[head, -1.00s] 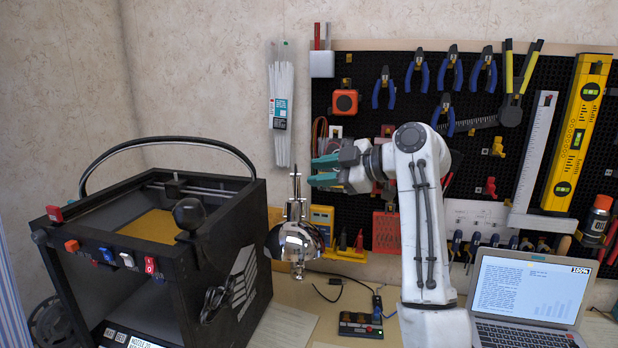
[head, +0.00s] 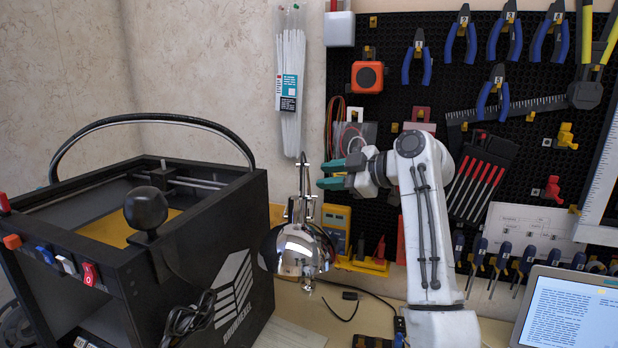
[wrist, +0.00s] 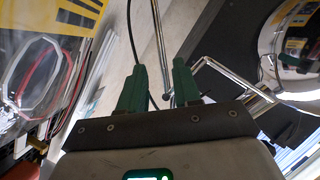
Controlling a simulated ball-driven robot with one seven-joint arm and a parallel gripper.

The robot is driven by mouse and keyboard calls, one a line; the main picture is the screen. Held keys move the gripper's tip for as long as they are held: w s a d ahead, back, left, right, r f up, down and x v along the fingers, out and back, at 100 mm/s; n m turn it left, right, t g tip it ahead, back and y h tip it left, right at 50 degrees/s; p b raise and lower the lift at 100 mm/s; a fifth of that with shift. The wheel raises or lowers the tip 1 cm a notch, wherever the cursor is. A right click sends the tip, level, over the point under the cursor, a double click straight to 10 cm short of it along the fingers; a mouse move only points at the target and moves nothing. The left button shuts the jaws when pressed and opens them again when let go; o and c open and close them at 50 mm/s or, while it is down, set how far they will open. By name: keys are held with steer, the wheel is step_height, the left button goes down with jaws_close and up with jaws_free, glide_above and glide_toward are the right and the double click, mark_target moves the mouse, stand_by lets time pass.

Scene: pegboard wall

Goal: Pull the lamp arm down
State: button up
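The chrome desk lamp stands between the black 3D printer and my arm. In the head view its round shade (head: 298,250) hangs low and its thin upright arm (head: 303,190) rises above it. My gripper (head: 321,174) points left with green fingers apart, just right of the upper lamp arm. In the wrist view my gripper (wrist: 160,65) is open. A thin chrome rod (wrist: 157,35) of the lamp shows ahead of the gap between the fingertips, and a bent chrome rod (wrist: 230,72) runs right toward the shiny shade (wrist: 285,60). No contact is visible.
The black 3D printer (head: 205,250) with a hoop on top fills the left. A pegboard (head: 395,95) with pliers and other tools stands behind my arm. A laptop (head: 570,310) is at the lower right. A multimeter (head: 336,220) stands behind the lamp.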

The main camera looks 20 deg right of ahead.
mark_target(308, 178)
steer(key=shift+p+x, duration=0.3)
steer(key=shift+x, duration=2.9)
steer(key=shift+s+a, duration=0.1)
steer(key=shift+c, duration=0.4)
jaws_close()
